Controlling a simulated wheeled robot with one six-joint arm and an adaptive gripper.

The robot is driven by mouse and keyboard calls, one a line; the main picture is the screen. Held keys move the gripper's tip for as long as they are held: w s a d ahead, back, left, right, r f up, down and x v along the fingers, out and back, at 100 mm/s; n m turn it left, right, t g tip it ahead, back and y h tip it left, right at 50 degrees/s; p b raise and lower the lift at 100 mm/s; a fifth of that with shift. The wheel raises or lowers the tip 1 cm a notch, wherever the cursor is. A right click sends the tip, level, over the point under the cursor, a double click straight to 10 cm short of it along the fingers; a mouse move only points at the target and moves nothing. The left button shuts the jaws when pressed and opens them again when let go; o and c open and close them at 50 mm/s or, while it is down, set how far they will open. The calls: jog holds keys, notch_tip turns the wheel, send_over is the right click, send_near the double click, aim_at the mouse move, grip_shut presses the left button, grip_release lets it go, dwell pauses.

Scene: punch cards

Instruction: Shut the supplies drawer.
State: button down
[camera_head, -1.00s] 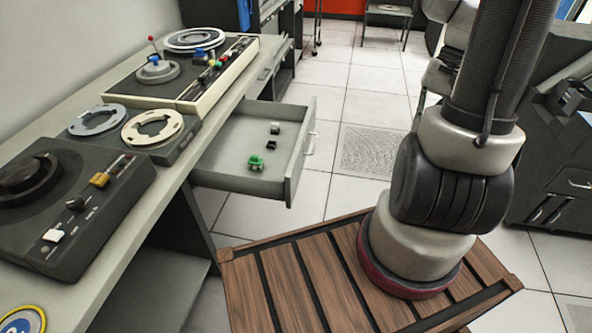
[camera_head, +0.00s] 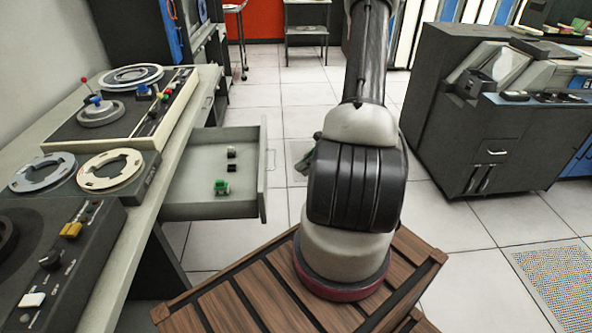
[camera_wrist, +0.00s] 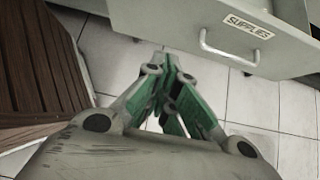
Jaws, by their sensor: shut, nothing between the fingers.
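The supplies drawer (camera_head: 215,170) stands pulled out from the desk's right side in the head view. Inside it lie a small green item and two small dark and white items. In the wrist view its front (camera_wrist: 195,30) carries a SUPPLIES label and a metal handle (camera_wrist: 228,54). My gripper (camera_wrist: 172,62) is shut and empty, its green fingers together. In the wrist view its tips lie just below the drawer front, left of the handle; I cannot tell whether they touch it. My arm hides most of the gripper in the head view.
The desk (camera_head: 172,160) holds tape-reel machines and a control box. My wooden-topped base is in front.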

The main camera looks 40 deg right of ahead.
jog(key=w+a+f, duration=0.5)
jog(key=a, duration=0.2)
jog(key=shift+a+f, duration=0.2)
jog(key=shift+a, duration=0.15)
jog(key=shift+w+a, duration=0.1)
jog(key=shift+w, duration=0.05)
send_over(183, 200)
jog(key=shift+s+d, duration=0.3)
jog(key=shift+s, duration=0.05)
jog(key=shift+w+a, duration=0.2)
jog(key=shift+r, duration=0.1)
